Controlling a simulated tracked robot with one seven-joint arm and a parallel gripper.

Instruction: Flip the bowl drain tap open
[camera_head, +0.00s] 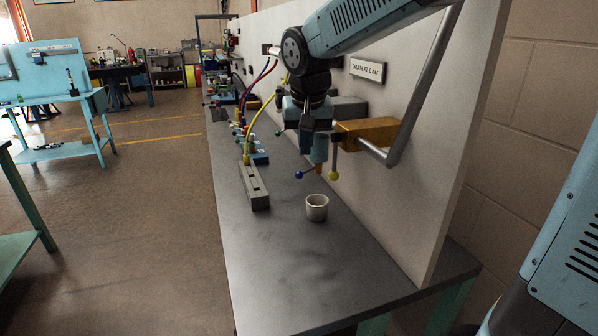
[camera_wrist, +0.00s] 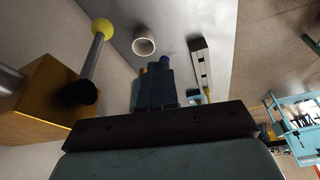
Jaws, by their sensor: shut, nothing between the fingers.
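The tap's thin lever with a blue ball knob (camera_head: 298,174) sticks out leftward below a blue cylinder with a brass-coloured lower end (camera_head: 319,167). I take this cylinder to be the bowl. My gripper (camera_head: 306,143) is shut and empty, pointing down just left of and above the lever, by the cylinder. Contact cannot be told. In the wrist view my shut fingers (camera_wrist: 155,82) hide most of the bowl and tap. A brass block (camera_head: 365,132) on the panel carries a hanging lever with a yellow knob (camera_head: 333,175), which also shows in the wrist view (camera_wrist: 103,28).
A white cup (camera_head: 317,207) stands on the grey bench (camera_head: 270,275) below the tap. A grey slotted block (camera_head: 254,186) lies to its left, with hoses (camera_head: 247,125) behind. A silver pipe (camera_head: 420,95) and the white panel (camera_head: 440,140) bound the right. The front bench is clear.

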